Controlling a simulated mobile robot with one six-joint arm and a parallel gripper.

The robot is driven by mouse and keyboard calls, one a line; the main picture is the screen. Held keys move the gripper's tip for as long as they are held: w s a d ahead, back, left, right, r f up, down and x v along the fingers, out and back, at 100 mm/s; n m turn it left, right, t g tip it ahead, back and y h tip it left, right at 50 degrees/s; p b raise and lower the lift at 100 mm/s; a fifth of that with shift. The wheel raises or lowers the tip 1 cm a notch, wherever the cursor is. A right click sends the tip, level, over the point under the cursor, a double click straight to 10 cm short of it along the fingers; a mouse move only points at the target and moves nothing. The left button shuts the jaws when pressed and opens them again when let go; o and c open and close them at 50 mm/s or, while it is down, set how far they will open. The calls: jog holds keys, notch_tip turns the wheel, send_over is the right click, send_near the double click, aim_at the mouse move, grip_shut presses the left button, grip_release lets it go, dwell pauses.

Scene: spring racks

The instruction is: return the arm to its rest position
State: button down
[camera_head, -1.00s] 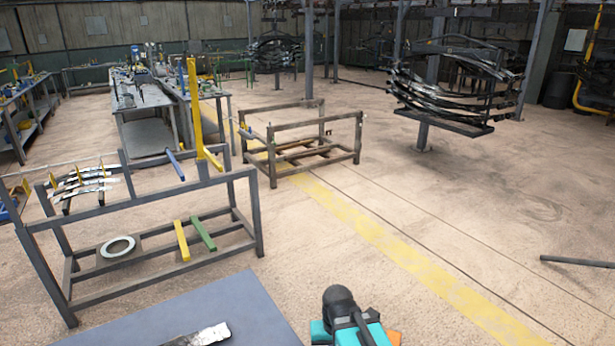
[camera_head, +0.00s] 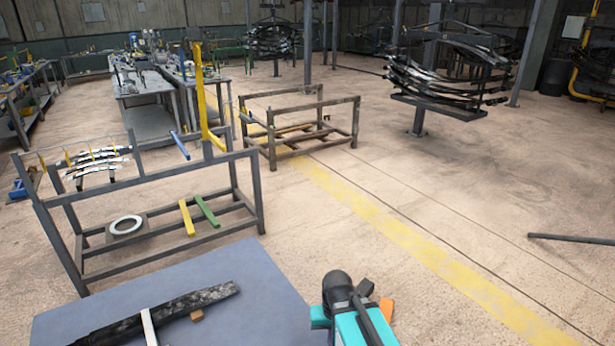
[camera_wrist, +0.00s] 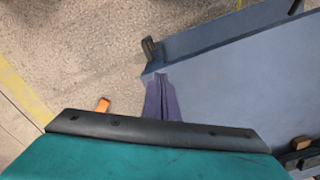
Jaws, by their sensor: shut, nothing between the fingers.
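My arm (camera_head: 350,308), teal and black with orange parts, is folded low at the bottom middle of the head view. My gripper (camera_wrist: 161,78) shows in the wrist view as two dark purplish fingers pressed together, with nothing between them. The fingers appear in front of the edge of a blue-grey surface, with floor to the left; I cannot tell the gap to that edge. In the head view the fingers cannot be made out.
A blue-grey tabletop (camera_head: 225,270) lies left of my arm, bearing a dark leaf spring (camera_head: 200,302) and a small brown block (camera_head: 197,316). A grey rack (camera_head: 165,242) stands beyond it, a brown frame (camera_head: 300,145) further back. Floor to the right is mostly clear, with a bar (camera_head: 570,239).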

jog(key=s+d+f+g+b, duration=0.1)
jog(key=s+d+f+g, duration=0.2)
jog(key=s+f, duration=1)
jog(key=s+d+f+g+b, duration=0.1)
jog(key=s+d+f+g, duration=0.1)
jog(key=s+d+f, duration=0.5)
jog(key=s+f, duration=0.6)
jog(key=shift+s+f+m+g, duration=0.15)
jog(key=shift+s+m+g, duration=0.15)
jog(key=shift+s+g, duration=0.1)
jog(key=shift+d, duration=0.1)
